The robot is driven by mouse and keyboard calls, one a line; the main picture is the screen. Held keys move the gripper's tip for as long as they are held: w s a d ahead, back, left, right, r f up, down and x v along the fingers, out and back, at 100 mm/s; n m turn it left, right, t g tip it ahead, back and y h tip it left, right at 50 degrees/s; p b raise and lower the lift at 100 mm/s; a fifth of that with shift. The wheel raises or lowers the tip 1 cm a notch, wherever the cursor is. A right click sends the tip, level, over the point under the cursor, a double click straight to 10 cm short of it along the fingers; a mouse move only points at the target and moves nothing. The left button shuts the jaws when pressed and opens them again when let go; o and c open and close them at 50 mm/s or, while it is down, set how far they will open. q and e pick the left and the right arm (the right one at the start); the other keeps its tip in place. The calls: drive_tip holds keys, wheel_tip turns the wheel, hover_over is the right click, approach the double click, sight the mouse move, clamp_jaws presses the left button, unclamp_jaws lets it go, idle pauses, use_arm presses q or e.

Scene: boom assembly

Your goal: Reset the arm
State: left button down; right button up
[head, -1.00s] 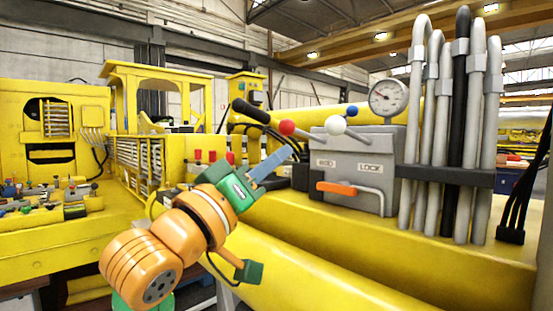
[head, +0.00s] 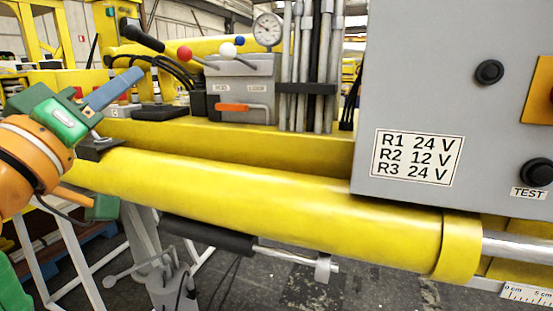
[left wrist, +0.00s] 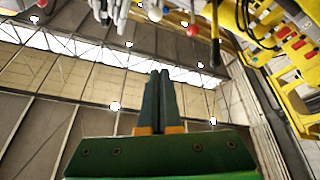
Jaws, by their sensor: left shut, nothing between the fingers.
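My left arm comes in at the left of the head view. Its left gripper (head: 127,78) points up and to the right, with blue-grey fingers. The same gripper shows in the left wrist view (left wrist: 160,75), where its two fingers lie together with nothing between them. It is in the air, left of the grey valve box (head: 242,85) with its orange handle (head: 233,107), and I see no contact. The yellow boom cylinder (head: 250,195) runs across the middle to a metal rod (head: 515,247) at the right. My right gripper is not in view.
A grey control panel (head: 420,90) with black knobs and a voltage label stands at the right. A red-balled lever (head: 184,54), a white-balled lever (head: 228,50) and a gauge (head: 267,30) rise by the valve box. A grey stand (head: 155,245) is below the cylinder.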

use_arm(q)
drive_tip(key=w+a+f+g+y, duration=0.1)
drive_tip(key=w+f+g, duration=0.1)
drive_tip(key=w+f, duration=0.45)
drive_tip(key=w+a+f+n+g+y, duration=0.1)
drive_tip(key=w+f+g, duration=0.15)
drive_tip(key=f, duration=0.75)
drive_tip(key=w+a+f+g+y, duration=0.1)
drive_tip(key=w+f, duration=0.4)
drive_tip(key=f, duration=0.4)
wheel_tip(320, 180, down, 26)
drive_tip(key=s+r+m+g, duration=0.1)
drive_tip(key=s+g, duration=0.1)
drive_tip(key=g, duration=0.3)
drive_tip(key=s+f+m+g+y, duration=0.1)
drive_tip(key=s+f+m+g, duration=0.15)
drive_tip(key=s+f, duration=1)
drive_tip(key=s+f+m+g, duration=0.1)
drive_tip(key=s+f+g, duration=0.2)
drive_tip(key=s+f, duration=0.95)
drive_tip(key=s+d+f+m+g, duration=0.1)
drive_tip(key=s+f, duration=0.4)
drive_tip(key=s, duration=0.6)
drive_tip(key=s+d+f+m+g, duration=0.2)
drive_tip(key=s+f+g, duration=0.2)
drive_tip(key=s, duration=0.8)
drive_tip(key=shift+d+f, duration=0.15)
drive_tip(key=shift+f, duration=0.75)
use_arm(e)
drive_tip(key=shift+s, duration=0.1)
